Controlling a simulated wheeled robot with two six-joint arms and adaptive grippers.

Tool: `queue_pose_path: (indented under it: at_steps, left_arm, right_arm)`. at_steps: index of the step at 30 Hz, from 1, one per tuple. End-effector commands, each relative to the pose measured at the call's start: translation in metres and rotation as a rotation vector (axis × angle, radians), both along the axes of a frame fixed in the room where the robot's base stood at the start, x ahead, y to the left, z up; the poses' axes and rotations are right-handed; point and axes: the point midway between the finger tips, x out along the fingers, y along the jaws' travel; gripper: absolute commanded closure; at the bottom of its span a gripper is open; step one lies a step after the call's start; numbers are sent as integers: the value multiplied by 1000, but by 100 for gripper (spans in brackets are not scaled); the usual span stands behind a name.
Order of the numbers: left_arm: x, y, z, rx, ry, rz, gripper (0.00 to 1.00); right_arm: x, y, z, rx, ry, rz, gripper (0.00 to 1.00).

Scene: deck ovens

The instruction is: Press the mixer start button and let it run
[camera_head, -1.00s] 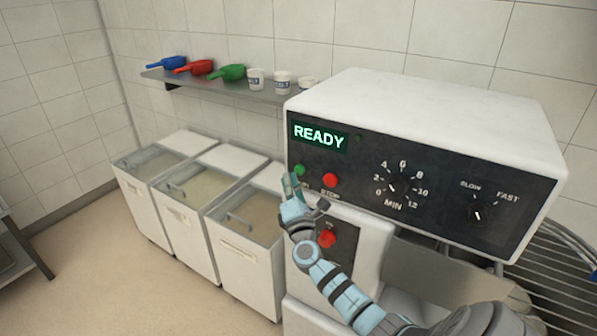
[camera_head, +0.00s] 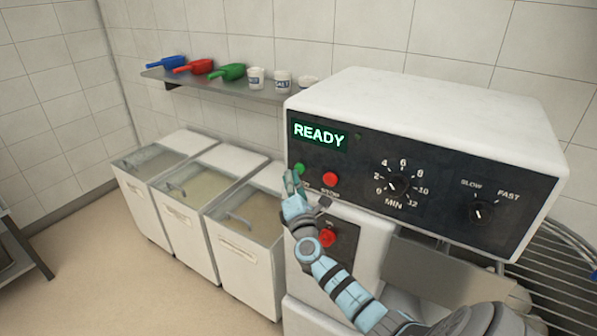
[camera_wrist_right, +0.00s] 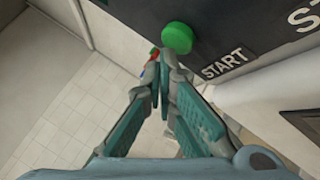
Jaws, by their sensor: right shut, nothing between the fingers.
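The mixer's control head (camera_head: 430,115) is at the right, with a lit display reading READY (camera_head: 319,135). The green start button (camera_head: 299,169) is at the panel's left edge, left of the red stop button (camera_head: 330,179). My right gripper (camera_head: 290,176) is shut and empty, its fingertips just below and left of the green button. In the right wrist view the green button (camera_wrist_right: 177,38) lies just beyond the fingertips (camera_wrist_right: 161,56), above the word START. I cannot tell whether they touch. My left gripper is not in view.
A lower red knob (camera_head: 327,238) is on the mixer's body, close to my right arm. A timer dial (camera_head: 393,186) and a speed dial (camera_head: 478,213) are further right. Lidded bins (camera_head: 243,254) stand at the left, below a shelf (camera_head: 225,86) with scoops and tubs.

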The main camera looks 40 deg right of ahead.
Motion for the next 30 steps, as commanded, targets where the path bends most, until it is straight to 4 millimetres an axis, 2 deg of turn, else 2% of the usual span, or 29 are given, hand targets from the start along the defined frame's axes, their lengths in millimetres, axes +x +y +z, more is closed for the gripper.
queue_pose_path:
  at_steps: [30]
  left_arm:
    - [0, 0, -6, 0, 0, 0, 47]
  right_arm:
    - [3, -9, 0, 0, 0, 0, 100]
